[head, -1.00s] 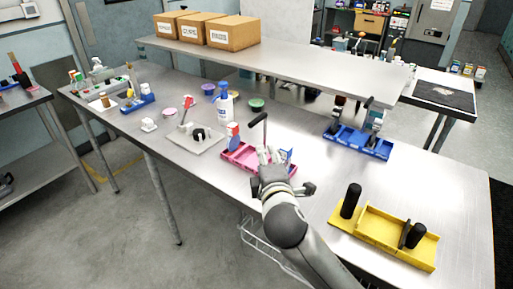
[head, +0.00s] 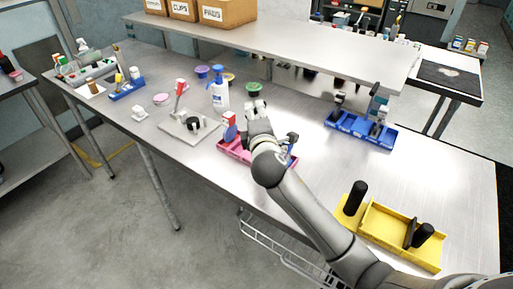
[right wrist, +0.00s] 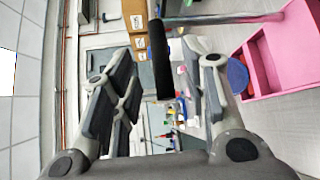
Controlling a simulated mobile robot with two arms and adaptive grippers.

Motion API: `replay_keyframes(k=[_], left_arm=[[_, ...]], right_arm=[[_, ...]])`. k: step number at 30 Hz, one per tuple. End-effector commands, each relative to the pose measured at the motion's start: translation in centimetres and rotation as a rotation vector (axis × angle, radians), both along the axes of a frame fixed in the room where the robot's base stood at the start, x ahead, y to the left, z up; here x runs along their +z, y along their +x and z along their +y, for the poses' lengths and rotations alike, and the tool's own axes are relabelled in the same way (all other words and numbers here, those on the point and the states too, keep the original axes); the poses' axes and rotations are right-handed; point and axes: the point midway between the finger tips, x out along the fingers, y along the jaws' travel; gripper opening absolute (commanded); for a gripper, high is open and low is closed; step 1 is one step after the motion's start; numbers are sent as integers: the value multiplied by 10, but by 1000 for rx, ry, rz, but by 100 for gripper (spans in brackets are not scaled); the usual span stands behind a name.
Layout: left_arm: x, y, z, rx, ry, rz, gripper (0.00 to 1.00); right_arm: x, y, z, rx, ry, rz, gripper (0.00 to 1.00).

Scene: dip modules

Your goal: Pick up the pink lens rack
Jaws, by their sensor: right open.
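The pink lens rack (head: 231,148) lies on the steel table in the head view, partly hidden behind my right arm. In the right wrist view its pink tray (right wrist: 285,55) is at the right, with a blue round thing (right wrist: 238,75) by it. A metal rod (right wrist: 235,18) runs from the tray side to a black handle (right wrist: 160,60). My right gripper (head: 257,108) is above the rack. In the right wrist view the right gripper (right wrist: 162,85) is open, and the black handle appears between its fingers, with no visible contact. My left gripper is not in view.
A blue rack (head: 360,133) is at the right back, a yellow rack (head: 400,238) at the right front. A raised shelf (head: 290,47) spans the back.

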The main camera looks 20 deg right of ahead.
Motion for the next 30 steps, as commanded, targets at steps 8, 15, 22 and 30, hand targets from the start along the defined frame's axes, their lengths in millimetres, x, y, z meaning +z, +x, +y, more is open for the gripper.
replay_keyframes(k=[8,15,22,30], left_arm=[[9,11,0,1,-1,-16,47],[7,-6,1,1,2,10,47],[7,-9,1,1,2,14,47],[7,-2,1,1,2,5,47]], right_arm=[[-5,28,-5,-1,-1,1,41],[-5,29,-5,0,1,0,41],[-6,29,-5,0,1,0,15],[-6,29,-5,0,1,1,0]])
